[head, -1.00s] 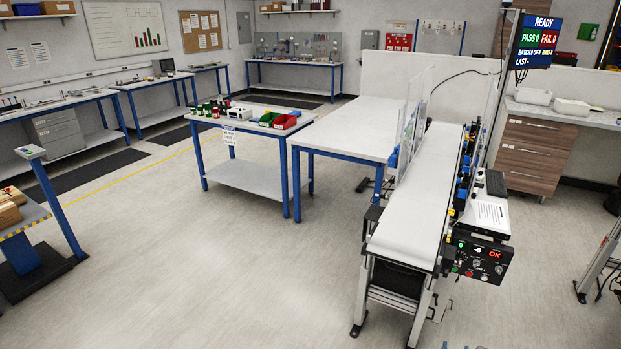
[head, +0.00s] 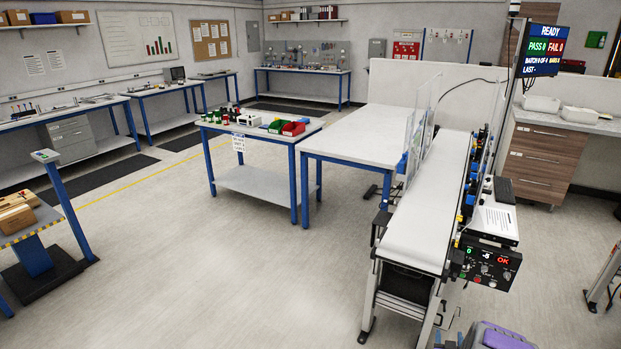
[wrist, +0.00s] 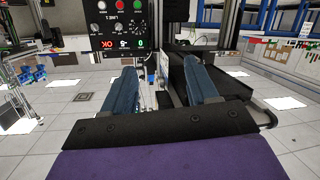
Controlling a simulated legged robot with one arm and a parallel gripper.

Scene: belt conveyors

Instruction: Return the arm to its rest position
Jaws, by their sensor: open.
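My gripper (wrist: 162,85) shows in the wrist view with its two blue-grey fingers apart and nothing between them. The wrist view looks upside down, with the conveyor's control panel (wrist: 120,22) inverted at the top. In the head view a purple and grey part of my arm (head: 492,337) shows at the bottom edge, right of centre. It is in front of the near end of the belt conveyor (head: 428,215).
The conveyor's control box (head: 487,264) is on its right side. A white table (head: 372,135) adjoins its left, beside a smaller table (head: 262,133) with red and green bins. Open floor (head: 190,270) lies at the left front. A wooden drawer unit (head: 537,165) stands at right.

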